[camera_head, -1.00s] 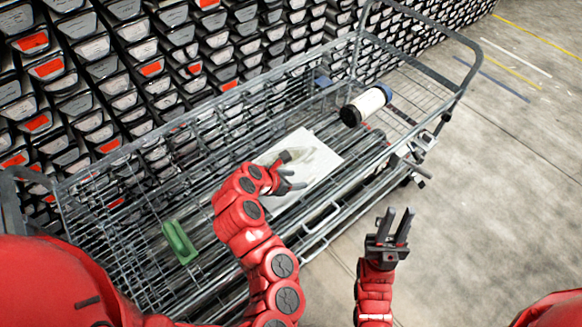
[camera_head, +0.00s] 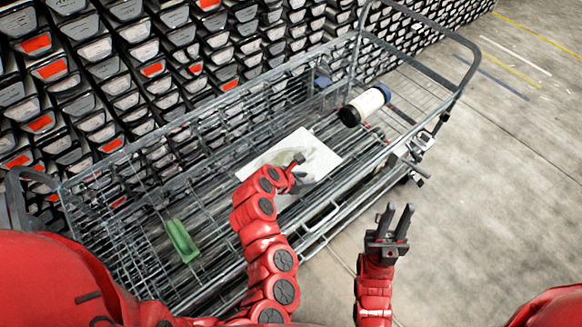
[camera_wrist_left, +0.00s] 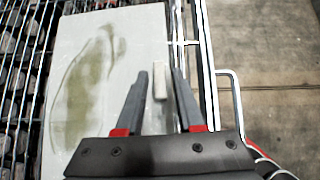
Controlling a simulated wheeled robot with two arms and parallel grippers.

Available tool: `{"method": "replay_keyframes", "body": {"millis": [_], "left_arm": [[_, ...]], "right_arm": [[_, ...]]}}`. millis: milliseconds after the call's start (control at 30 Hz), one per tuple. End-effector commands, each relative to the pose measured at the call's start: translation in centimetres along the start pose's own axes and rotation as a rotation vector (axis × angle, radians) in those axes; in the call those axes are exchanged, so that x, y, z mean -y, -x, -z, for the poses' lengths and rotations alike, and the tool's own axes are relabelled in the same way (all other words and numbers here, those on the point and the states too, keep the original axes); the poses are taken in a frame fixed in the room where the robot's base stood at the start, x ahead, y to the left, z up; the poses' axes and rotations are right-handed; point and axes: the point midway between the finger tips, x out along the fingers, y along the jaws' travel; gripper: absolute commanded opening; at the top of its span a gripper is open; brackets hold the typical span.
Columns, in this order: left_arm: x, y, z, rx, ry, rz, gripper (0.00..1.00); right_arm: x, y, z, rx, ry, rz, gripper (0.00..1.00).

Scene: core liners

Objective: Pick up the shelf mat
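The shelf mat appears to be the pale flat sheet with a greenish stain (camera_head: 318,155) lying in the wire cart; it also fills the left part of the left wrist view (camera_wrist_left: 100,35). My left gripper (camera_head: 298,168) is over the mat's near side and hides part of it. In the left wrist view its two fingers (camera_wrist_left: 158,75) are apart, near the mat's right edge. A small pale tab (camera_wrist_left: 159,82) shows between them; I cannot tell whether they touch it. My right gripper (camera_head: 398,220) is open and empty, outside the cart over the floor.
The wire cart (camera_head: 465,55) has raised mesh sides and a tall end frame. A white and black cylinder (camera_head: 366,104) lies beyond the mat, and a green object (camera_head: 181,241) lies at the left. Stacked trays (camera_head: 95,100) stand behind. Floor at right (camera_head: 500,190) is clear.

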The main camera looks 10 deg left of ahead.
Motion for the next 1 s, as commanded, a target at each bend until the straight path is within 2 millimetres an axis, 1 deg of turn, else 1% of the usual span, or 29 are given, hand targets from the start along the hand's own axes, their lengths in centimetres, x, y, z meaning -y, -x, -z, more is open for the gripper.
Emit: {"method": "replay_keyframes", "body": {"millis": [33, 167, 200, 1000], "left_arm": [[0.00, 0.00, -0.01, 0.000, 0.000, 0.000, 0.26], [0.01, 0.00, 0.00, 0.000, 0.000, 0.000, 0.03], [0.01, 0.01, -0.01, 0.000, 0.000, 0.000, 0.00], [0.00, 0.02, -0.04, 0.001, 0.000, 0.000, 0.00]], "right_arm": [[0.00, 0.00, 0.00, 0.000, 0.000, 0.000, 0.25], [0.00, 0.01, 0.00, 0.000, 0.000, 0.000, 0.25], [0.00, 0.00, 0.00, 0.000, 0.000, 0.000, 0.25], [0.00, 0.00, 0.00, 0.000, 0.000, 0.000, 0.25]]}}
